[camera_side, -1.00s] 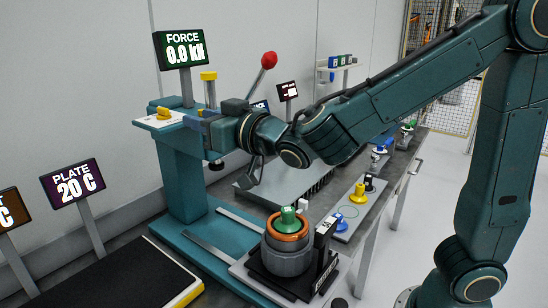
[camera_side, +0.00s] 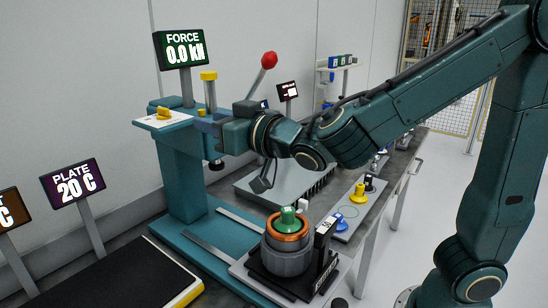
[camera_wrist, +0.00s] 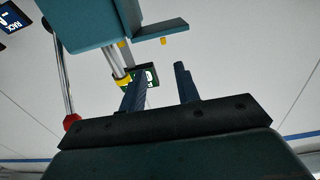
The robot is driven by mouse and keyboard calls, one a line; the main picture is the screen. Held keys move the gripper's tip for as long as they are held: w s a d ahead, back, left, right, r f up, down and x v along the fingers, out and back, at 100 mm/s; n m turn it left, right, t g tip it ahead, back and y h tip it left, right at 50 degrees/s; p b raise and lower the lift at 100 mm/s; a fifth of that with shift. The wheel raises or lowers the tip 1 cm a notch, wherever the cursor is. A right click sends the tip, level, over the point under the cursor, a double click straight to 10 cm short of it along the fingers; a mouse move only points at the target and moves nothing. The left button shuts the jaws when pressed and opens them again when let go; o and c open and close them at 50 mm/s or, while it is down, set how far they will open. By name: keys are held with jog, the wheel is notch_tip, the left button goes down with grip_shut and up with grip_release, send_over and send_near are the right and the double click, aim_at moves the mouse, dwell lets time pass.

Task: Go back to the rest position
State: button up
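My gripper (camera_side: 212,128) is in front of the teal press column in the side view, with its fingers pointing left. In the wrist view the two dark fingers of my gripper (camera_wrist: 160,86) stand apart with nothing between them, so it is open and empty. The grey stator housing (camera_side: 288,262) stands upright on a black fixture, well below and to the right of my gripper. A copper-coloured ring (camera_side: 287,237) and a green part (camera_side: 289,220) sit at its top.
The teal press (camera_side: 180,180) stands close to my gripper, with a red-knobbed lever (camera_side: 268,60) and a FORCE display (camera_side: 179,48) reading 0.0 kN. A PLATE display (camera_side: 73,183) reads 20 C. A bench with coloured parts (camera_side: 358,194) lies right. The floor at far right is clear.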

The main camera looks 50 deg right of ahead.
jog(key=s+d+f+m+g+h, duration=0.1)
jog(key=s+d+f+g, duration=0.2)
jog(key=s+d, duration=0.15)
jog(key=s+d+f+m+g, duration=0.1)
jog(key=s+d+f+g, duration=0.1)
jog(key=s+d+g, duration=0.3)
jog(key=s+f+n+g, duration=0.1)
jog(key=s+f+g, duration=0.1)
jog(key=s, duration=0.6)
jog(key=s+d+f+n+g+y, duration=0.1)
jog(key=s+f+g, duration=0.1)
jog(key=s, duration=0.6)
jog(key=shift+s+f, duration=0.25)
jog(key=shift+f, duration=0.2)
jog(key=shift+d, duration=0.1)
dwell(0.6)
